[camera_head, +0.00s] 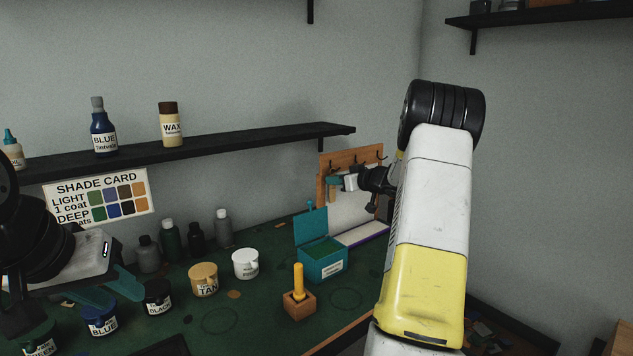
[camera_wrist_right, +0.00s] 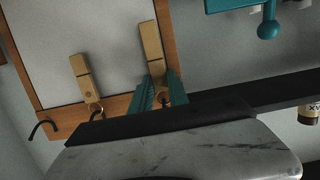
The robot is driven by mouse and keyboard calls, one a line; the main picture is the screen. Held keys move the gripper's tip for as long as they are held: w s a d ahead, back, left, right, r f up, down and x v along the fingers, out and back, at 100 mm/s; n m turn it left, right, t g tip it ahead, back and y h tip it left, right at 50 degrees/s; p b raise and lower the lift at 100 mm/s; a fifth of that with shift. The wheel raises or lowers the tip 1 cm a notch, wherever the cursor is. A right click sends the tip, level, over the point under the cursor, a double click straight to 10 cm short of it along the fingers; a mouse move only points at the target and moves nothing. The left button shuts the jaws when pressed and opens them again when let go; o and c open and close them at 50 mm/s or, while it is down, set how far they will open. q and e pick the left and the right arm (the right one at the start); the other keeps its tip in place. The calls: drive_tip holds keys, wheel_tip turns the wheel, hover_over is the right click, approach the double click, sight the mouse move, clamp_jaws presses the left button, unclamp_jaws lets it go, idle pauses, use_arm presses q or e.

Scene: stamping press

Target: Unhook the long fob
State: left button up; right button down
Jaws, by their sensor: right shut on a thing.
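My right gripper (camera_head: 336,181) is at the wooden hook rack (camera_head: 350,158) on the far right of the bench. In the right wrist view, its teal fingers (camera_wrist_right: 157,92) are shut on the longer tan fob (camera_wrist_right: 151,48), near its ring end. The fob's ring shows between the fingers; the gripper body hides its hook, so I cannot tell whether it is still hooked. A shorter tan fob (camera_wrist_right: 80,78) hangs by a ring beside it. My left gripper (camera_head: 108,288) is open and empty over the bench's left side.
A bare hook (camera_wrist_right: 42,128) is beside the shorter fob. A teal box with raised lid (camera_head: 320,262) and a wooden block with a yellow-handled tool (camera_head: 299,302) stand before the rack. Paint pots (camera_head: 203,280) stand left. A dark shelf (camera_head: 200,147) runs above.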

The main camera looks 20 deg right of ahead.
drive_tip(key=shift+r, duration=0.1)
idle(0.5)
drive_tip(key=shift+r+v, duration=0.2)
drive_tip(key=shift+v, duration=0.85)
drive_tip(key=shift+r+v, duration=0.25)
drive_tip(key=shift+v, duration=0.85)
drive_tip(key=v, duration=0.4)
drive_tip(key=shift+s+d, duration=0.2)
drive_tip(key=shift+s, duration=0.2)
